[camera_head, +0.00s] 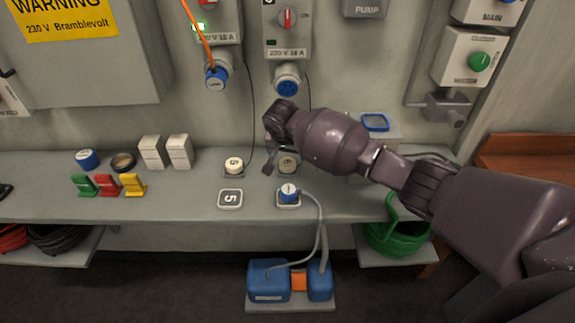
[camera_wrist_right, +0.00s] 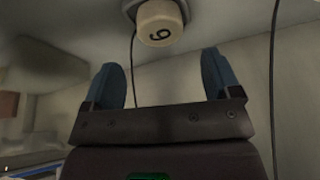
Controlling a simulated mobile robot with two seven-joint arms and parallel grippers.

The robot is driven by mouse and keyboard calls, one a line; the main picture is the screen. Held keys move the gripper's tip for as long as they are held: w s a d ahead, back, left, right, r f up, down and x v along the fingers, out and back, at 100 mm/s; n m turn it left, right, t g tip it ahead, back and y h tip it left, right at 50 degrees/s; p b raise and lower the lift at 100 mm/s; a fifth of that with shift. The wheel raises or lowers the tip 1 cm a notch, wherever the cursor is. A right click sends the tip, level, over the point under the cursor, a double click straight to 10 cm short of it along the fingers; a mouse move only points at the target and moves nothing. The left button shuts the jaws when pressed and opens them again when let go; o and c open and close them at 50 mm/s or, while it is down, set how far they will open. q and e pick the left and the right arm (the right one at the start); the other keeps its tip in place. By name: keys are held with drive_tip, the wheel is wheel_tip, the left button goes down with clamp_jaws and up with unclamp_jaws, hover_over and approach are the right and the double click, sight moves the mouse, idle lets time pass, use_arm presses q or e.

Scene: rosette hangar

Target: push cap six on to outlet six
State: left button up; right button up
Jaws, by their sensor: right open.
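Cap six, a short cream cylinder marked with a 6, stands on a small pad on the bench in the head view (camera_head: 287,162). It also shows in the right wrist view (camera_wrist_right: 160,22), just beyond the fingertips and apart from them. My right gripper (camera_head: 268,158) is open and empty, pointing down beside the cap; its two blue fingers show in the right wrist view (camera_wrist_right: 170,75). A round blue-faced outlet (camera_head: 287,85) sits uncapped on the wall above the cap; I cannot read its number. My left gripper is not in view.
Cap five (camera_head: 234,165) stands left of cap six. White blocks (camera_head: 165,152) stand further left. Thin black cords hang along the wall.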

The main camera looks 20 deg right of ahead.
sight(288, 161)
drive_tip(key=x, duration=0.4)
drive_tip(key=shift+s+a+f+b, duration=0.25)
drive_tip(key=shift+a+f+b, duration=0.05)
drive_tip(key=shift+f+b, duration=0.05)
drive_tip(key=shift+w+d+f, duration=0.1)
drive_tip(key=shift+w+f, duration=0.05)
drive_tip(key=shift+f, duration=0.2)
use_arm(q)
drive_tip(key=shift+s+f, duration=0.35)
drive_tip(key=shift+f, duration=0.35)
use_arm(e)
drive_tip(key=shift+c, duration=0.3)
drive_tip(key=c, duration=0.9)
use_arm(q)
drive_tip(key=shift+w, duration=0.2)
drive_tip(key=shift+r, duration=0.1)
use_arm(e)
drive_tip(key=shift+r, duration=0.1)
